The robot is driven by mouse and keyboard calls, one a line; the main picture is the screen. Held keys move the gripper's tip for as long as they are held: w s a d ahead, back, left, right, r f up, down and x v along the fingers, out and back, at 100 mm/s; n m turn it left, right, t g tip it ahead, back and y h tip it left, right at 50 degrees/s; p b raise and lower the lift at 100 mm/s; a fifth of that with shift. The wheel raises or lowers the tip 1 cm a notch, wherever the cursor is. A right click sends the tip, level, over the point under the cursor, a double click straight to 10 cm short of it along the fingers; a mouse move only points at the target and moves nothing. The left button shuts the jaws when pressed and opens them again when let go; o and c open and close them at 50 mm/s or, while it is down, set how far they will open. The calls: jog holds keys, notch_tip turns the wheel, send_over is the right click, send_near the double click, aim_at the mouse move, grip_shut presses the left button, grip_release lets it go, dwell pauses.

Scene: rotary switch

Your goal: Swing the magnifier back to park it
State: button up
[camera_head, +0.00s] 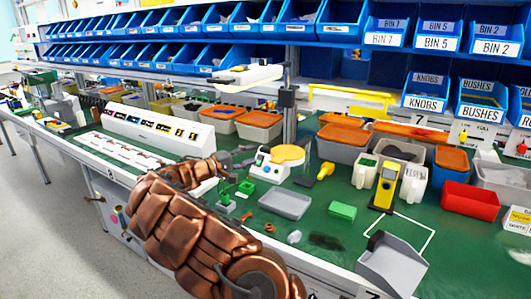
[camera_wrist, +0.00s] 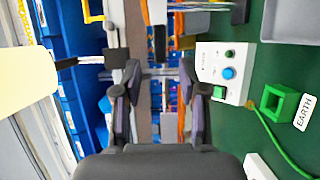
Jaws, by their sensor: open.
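A cream, flat-headed fixture, which looks like the magnifier (camera_head: 246,77), sticks out to the left from a dark-jointed upright post (camera_head: 288,97) at the back of the green bench. Its lens cannot be made out. In the wrist view the cream head (camera_wrist: 25,65) is large at the left edge, with a short dark arm leading to a black block. My gripper (camera_head: 247,157) is low over the bench, in front of and below the fixture. In the wrist view my gripper (camera_wrist: 160,78) is open, with nothing between its fingers and the cream head outside them.
A white unit with an orange disc (camera_head: 281,158) stands close to the right of my gripper. A small green block (camera_head: 246,187) and a grey tray (camera_head: 286,204) lie in front. Blue bins (camera_head: 325,22) fill the shelves above. A white sloped panel (camera_head: 153,128) is at left.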

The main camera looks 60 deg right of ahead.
aim_at(263, 151)
jog(key=shift+p+x, duration=0.4)
jog(key=shift+x, duration=3.15)
grip_shut()
jog(key=shift+f, duration=0.1)
